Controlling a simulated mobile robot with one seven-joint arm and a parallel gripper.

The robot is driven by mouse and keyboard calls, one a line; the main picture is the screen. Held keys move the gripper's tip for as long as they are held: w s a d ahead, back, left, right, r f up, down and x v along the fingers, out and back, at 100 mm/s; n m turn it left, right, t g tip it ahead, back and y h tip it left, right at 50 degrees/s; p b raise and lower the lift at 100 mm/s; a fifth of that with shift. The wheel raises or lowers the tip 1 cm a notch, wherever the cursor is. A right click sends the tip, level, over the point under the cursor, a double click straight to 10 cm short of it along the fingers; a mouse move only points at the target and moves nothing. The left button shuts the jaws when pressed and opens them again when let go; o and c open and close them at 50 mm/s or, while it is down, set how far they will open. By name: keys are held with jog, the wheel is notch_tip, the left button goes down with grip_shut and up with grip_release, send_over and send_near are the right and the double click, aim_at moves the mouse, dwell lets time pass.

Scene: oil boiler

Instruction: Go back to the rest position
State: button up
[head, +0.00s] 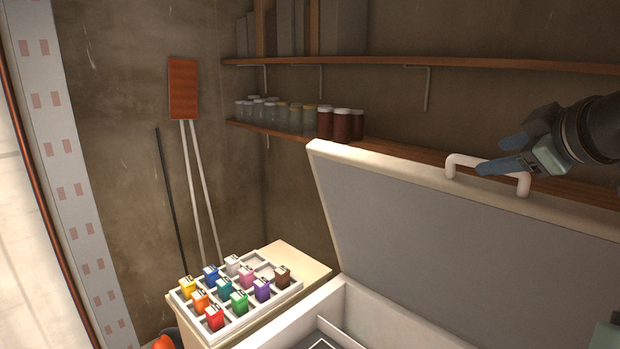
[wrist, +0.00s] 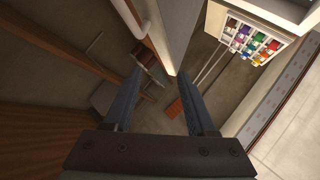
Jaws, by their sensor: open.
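My gripper (head: 498,155) is at the upper right of the head view, with its fingers apart and nothing seen between them. It overlaps the white handle (head: 455,160) on the raised lid (head: 440,200); I cannot tell whether it touches the handle. In the wrist view both fingers of my gripper (wrist: 160,75) are spread. The pale lid edge (wrist: 172,30) comes down close to the fingertips there. The lid stands open, tilted back, over a white chest (head: 375,320).
A tray of colored boxes (head: 240,325) sits on a cabinet left of the chest. Shelves (head: 450,62) with jars (head: 342,125) run along the wall behind the lid. A red-bladed tool (head: 183,90) leans in the corner. The space above the tray is clear.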

jog(key=s+a+r+m+t+h+b, duration=0.1)
jog(key=a+r+m+t, duration=0.15)
jog(key=a, duration=0.55)
jog(key=s+a+r+m+t+h, duration=0.1)
jog(key=s+a+r+m+t, duration=0.2)
jog(key=a, duration=0.5)
jog(key=s+a+r+m+t, duration=0.1)
jog(key=s+a+r+t, duration=0.1)
jog(key=s, duration=0.4)
jog(key=s+a+r+m+t+y+b, duration=0.1)
jog(key=s+a+r+t, duration=0.1)
jog(key=s+a+t, duration=0.2)
jog(key=s+a+r+m+t, duration=0.1)
jog(key=s+a+r+t, duration=0.1)
jog(key=s+a, duration=0.4)
jog(key=s+t, duration=0.1)
jog(key=s, duration=0.1)
jog(key=shift+s+r, duration=0.3)
jog(key=shift+s, duration=0.1)
jog(key=shift+a, duration=0.1)
jog(key=shift+c, duration=0.6)
jog(key=shift+w, duration=0.15)
